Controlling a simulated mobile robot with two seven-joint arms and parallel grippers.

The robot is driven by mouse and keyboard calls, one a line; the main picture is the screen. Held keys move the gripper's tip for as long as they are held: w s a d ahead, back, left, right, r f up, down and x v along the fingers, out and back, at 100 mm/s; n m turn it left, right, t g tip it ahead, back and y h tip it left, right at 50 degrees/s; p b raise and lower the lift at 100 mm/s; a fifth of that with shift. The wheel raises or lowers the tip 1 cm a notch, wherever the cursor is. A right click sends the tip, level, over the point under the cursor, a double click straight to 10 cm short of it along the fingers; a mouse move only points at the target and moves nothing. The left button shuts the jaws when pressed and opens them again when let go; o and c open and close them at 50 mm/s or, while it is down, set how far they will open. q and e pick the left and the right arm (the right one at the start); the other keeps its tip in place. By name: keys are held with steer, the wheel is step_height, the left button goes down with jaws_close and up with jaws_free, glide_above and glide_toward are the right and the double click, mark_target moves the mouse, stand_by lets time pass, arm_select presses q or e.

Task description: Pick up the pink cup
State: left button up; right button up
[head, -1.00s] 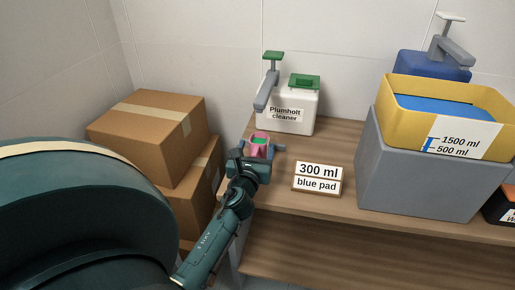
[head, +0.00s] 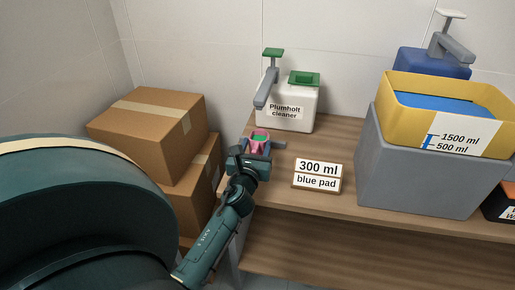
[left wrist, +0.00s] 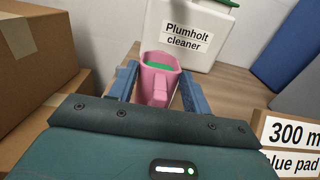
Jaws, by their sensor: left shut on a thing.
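The pink cup (head: 259,148) holds green liquid and is at the left end of the wooden shelf (head: 290,192), in front of the Plumholt cleaner bottle (head: 287,112). My left gripper (head: 259,144) is shut on the cup, with a finger on each side. In the left wrist view the cup (left wrist: 159,82) looks upright between the two blue-grey fingers, its handle towards me. I cannot tell whether its base touches the shelf. My right gripper is not in view.
A sign reading 300 ml, blue pad (head: 317,175) stands right of the cup. A yellow bin (head: 400,113) with blue contents sits on a grey block (head: 400,165). A blue dispenser (head: 425,64) stands behind. Cardboard boxes (head: 150,135) are stacked left of the shelf.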

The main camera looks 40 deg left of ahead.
arm_select(q)
steer(key=shift+s+d+r, duration=0.1)
steer(key=shift+r, duration=0.1)
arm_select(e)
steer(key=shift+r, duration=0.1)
arm_select(q)
steer(key=shift+s+d+r+p, duration=0.1)
steer(key=shift+s+r+p, duration=0.15)
steer(key=shift+r+p, duration=0.9)
steer(key=shift+r, duration=0.6)
steer(key=shift+r+p, duration=0.8)
steer(key=shift+r, duration=0.8)
steer(key=b+v, duration=0.3)
steer(key=v, duration=1.6)
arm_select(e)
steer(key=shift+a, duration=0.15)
arm_select(q)
steer(key=shift+s, duration=0.15)
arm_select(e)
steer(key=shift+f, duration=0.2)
